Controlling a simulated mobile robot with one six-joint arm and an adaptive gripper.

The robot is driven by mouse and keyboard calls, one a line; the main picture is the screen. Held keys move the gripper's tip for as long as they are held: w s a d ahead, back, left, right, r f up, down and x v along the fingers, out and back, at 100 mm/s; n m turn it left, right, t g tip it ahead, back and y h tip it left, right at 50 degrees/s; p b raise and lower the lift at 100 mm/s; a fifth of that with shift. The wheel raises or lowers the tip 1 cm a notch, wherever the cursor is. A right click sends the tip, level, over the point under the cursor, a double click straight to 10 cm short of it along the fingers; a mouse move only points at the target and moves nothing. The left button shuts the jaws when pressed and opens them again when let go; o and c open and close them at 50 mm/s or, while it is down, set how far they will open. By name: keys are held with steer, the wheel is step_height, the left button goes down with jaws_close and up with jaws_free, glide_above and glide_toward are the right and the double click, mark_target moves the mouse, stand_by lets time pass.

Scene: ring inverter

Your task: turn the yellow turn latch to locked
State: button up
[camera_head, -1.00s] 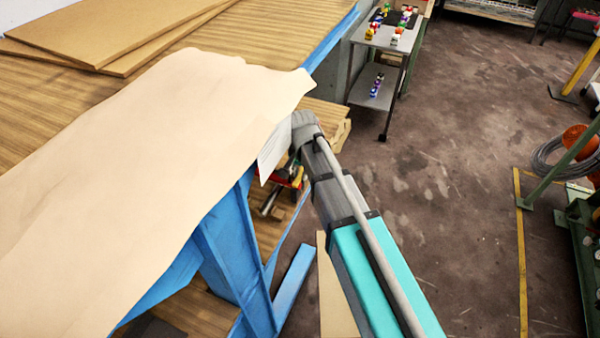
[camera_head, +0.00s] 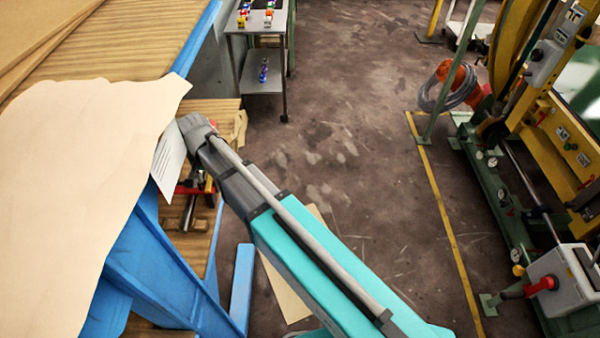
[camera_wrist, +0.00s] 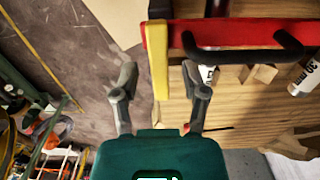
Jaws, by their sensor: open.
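In the wrist view, a yellow bar-shaped latch (camera_wrist: 158,65) stands lengthwise at the left end of a red panel (camera_wrist: 225,34) with a black handle (camera_wrist: 250,52). My gripper (camera_wrist: 157,72) is open, one finger on each side of the latch in the picture. I see gaps on both sides. I cannot tell how deep the latch sits between the fingertips. In the head view, the end of my arm is beside the bench edge and my fingers are hidden. Red parts show on the lower shelf below it, but I cannot make out the latch there.
A blue-framed bench (camera_head: 175,265) with a tan sheet (camera_head: 70,190) lies left of my arm. A white paper (camera_head: 168,158) hangs by its edge. A small cart (camera_head: 262,75) stands ahead. Yellow-green machinery (camera_head: 540,150) stands at right. The floor between is clear.

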steer(key=shift+d+n, duration=0.2)
steer(key=shift+n, duration=0.9)
steer(key=shift+d+n, duration=0.15)
steer(key=shift+n, duration=0.95)
step_height(320, 180, up, 8)
steer(key=w+d+n+p, duration=0.1)
steer(key=w+n+p, duration=0.1)
steer(key=n+p, duration=0.9)
steer(key=s+d+f+m+b, duration=0.1)
steer(key=d+f+m+b, duration=0.2)
steer(key=d, duration=0.7)
steer(key=d+f+m+b, duration=0.3)
steer(key=d+m+b, duration=0.1)
steer(key=d, duration=0.6)
steer(key=s+d+f+m+b, duration=0.1)
steer(key=d+f+m+b, duration=0.2)
steer(key=d, duration=0.7)
steer(key=shift+s+d+f+m+b, duration=0.4)
steer(key=shift+m+b, duration=0.1)
steer(key=shift+b, duration=0.8)
steer(key=shift+r, duration=0.1)
